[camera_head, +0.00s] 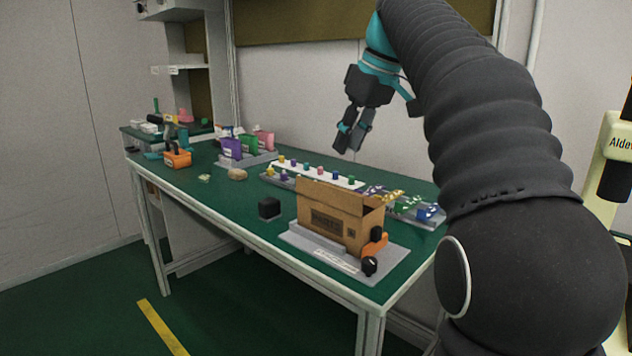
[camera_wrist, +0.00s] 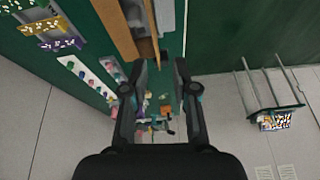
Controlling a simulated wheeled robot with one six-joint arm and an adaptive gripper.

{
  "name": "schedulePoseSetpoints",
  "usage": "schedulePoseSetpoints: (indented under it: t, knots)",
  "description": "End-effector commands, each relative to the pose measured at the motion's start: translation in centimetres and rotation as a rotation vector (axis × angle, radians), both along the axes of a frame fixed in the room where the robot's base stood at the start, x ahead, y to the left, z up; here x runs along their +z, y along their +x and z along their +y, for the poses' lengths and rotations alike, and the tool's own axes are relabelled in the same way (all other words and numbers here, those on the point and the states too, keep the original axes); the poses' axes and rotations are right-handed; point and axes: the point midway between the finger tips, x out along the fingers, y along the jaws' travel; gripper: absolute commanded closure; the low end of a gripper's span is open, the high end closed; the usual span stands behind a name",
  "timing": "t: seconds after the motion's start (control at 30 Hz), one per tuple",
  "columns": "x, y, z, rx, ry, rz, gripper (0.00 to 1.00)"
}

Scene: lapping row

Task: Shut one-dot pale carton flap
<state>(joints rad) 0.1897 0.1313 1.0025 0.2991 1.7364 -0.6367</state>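A brown cardboard carton (camera_head: 335,222) stands on a grey base plate (camera_head: 302,240) near the right end of the green bench. A dark printed label is on its front face. One flap (camera_head: 335,194) stands raised along its top. I cannot make out any dots on it. The carton also shows at the top of the wrist view (camera_wrist: 117,30), partly cut off. My gripper (camera_head: 350,142) is open and empty, in the air above and behind the carton. Its two fingers show apart in the wrist view (camera_wrist: 160,78).
An orange part and black knobs (camera_head: 370,266) sit at the carton's right. A black block (camera_head: 269,208) stands to its left. Behind are a white strip of coloured pegs (camera_head: 318,173) and bins of small parts (camera_head: 405,205).

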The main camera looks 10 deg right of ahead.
Motion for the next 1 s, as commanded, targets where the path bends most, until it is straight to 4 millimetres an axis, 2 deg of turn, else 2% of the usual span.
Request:
schedulePoseSetpoints:
  t: [0.03,0.2,0.43,0.57,1.0]
  knots:
    - [0.6,0.7,-0.3,0.02,0.0,-0.001,0.72]
    - [1.4,1.6,-0.7,0.071,-0.001,-0.003,0.72]
    - [0.5,2.0,-0.4,0.082,0.0,-0.002,0.72]
    - [-1.1,2.4,0.0,0.081,-0.001,-0.001,0.72]
    - [-8.4,4.6,2.0,0.081,-0.001,-0.002,0.72]
